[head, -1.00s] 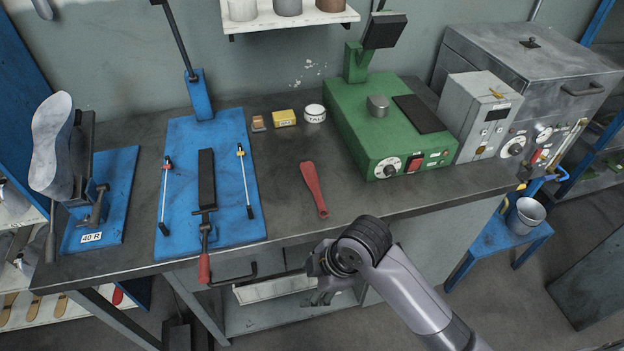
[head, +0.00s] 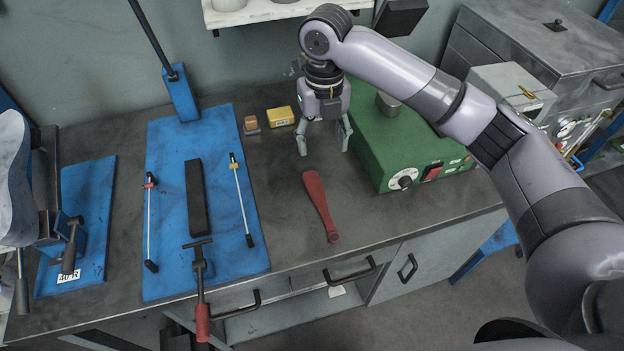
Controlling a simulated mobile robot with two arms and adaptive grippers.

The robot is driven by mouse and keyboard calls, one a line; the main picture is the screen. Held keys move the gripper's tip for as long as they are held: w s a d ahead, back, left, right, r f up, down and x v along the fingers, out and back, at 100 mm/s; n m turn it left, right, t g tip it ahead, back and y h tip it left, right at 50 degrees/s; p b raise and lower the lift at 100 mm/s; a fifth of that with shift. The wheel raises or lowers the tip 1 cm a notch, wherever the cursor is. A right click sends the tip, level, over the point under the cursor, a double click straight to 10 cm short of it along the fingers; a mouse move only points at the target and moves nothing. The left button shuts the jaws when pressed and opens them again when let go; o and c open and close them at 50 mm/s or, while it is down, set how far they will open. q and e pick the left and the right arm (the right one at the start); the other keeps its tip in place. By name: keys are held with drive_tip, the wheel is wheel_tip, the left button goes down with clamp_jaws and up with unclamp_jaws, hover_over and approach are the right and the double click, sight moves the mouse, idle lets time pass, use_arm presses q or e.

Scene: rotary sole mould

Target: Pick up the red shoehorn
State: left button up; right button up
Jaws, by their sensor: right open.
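The red shoehorn (head: 319,203) lies flat on the grey bench top. Its wide end points to the back and its narrow end to the front edge. My right gripper (head: 324,150) is open and empty, pointing down, just behind the shoehorn's wide end. Its two fingers are apart and do not touch the shoehorn. My left gripper is not in the head view.
The green machine (head: 393,150) stands close to the right of my right gripper. A yellow box (head: 280,116) and a small brown block (head: 251,123) are to its left. The blue plate (head: 222,178) with a clamp lies left of the shoehorn. Bare bench surrounds the shoehorn.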

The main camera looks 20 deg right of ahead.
drive_tip(key=p, duration=0.1)
hover_over(319, 197)
wheel_tip(319, 197, down, 6)
drive_tip(key=f, duration=0.1)
drive_tip(key=f+p, duration=0.1)
drive_tip(key=f, duration=0.1)
drive_tip(key=shift+s+d+f, duration=0.1)
drive_tip(key=shift+d+f, duration=0.1)
drive_tip(key=shift+f, duration=1)
drive_tip(key=shift+a+f+p, duration=0.1)
drive_tip(key=shift+f+p, duration=0.3)
wheel_tip(319, 197, down, 4)
drive_tip(key=shift+a+r+p, duration=0.15)
drive_tip(key=shift+r+p, duration=0.05)
drive_tip(key=shift+p, duration=0.35)
drive_tip(key=shift+f, duration=0.3)
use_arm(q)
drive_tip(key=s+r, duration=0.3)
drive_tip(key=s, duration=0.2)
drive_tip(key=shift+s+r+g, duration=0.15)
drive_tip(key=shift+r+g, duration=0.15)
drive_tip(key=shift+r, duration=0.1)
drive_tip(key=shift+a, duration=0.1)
use_arm(e)
drive_tip(key=shift+c, duration=0.2)
